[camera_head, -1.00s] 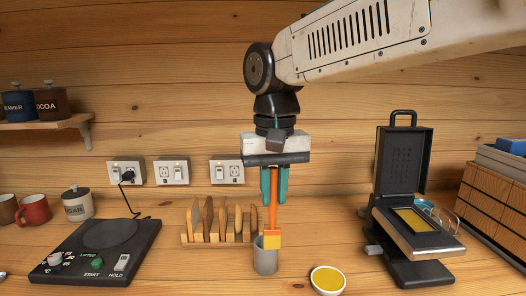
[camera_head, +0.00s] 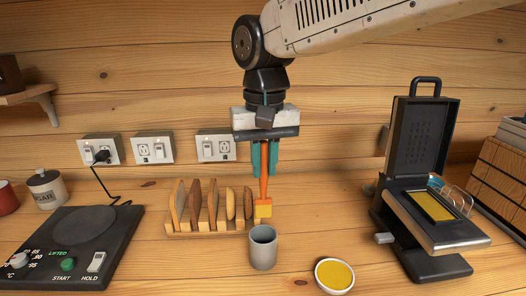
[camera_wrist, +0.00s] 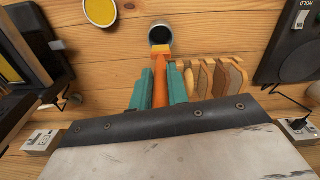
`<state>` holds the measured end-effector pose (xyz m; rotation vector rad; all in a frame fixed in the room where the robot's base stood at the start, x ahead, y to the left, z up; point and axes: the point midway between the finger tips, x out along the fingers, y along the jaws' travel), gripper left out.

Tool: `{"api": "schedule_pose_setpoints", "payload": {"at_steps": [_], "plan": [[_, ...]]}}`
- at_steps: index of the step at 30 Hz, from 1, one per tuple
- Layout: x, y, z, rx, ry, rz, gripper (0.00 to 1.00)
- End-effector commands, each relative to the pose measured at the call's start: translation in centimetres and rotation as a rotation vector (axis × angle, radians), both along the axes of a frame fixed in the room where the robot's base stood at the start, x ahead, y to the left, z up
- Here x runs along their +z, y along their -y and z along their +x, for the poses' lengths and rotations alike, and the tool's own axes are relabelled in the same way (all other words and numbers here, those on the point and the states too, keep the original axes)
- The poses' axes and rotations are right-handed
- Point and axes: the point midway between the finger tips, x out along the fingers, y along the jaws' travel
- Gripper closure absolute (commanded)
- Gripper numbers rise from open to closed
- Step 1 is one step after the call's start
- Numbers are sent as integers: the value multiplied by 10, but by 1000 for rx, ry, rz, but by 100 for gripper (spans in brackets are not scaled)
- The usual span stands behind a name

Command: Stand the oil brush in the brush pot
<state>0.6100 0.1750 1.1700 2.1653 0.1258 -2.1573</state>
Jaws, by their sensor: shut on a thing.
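My gripper (camera_head: 264,172) has teal fingers pointing down and is shut on the orange handle of the oil brush (camera_head: 264,188). The brush hangs upright with its yellow head (camera_head: 264,209) at the bottom. The grey brush pot (camera_head: 263,254) stands upright on the counter with its dark opening clear. In the head view the brush head shows just above the pot's far rim, apart from it. In the wrist view the brush head (camera_wrist: 162,50) overlaps the near edge of the pot (camera_wrist: 160,26); the height gap there cannot be told.
A wooden rack (camera_head: 205,229) with several slabs stands just left behind the pot. A bowl of yellow liquid (camera_head: 334,276) is at its right. An open waffle iron (camera_head: 430,225) is farther right, a hot plate (camera_head: 75,240) at left.

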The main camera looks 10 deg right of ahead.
Motion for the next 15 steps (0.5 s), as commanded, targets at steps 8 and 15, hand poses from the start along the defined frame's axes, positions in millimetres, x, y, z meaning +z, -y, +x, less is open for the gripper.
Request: {"api": "schedule_pose_setpoints", "payload": {"at_steps": [8, 15], "plan": [[-23, -2, -1, 3, -1, 0, 100], [-42, -2, -1, 3, -1, 0, 100]]}}
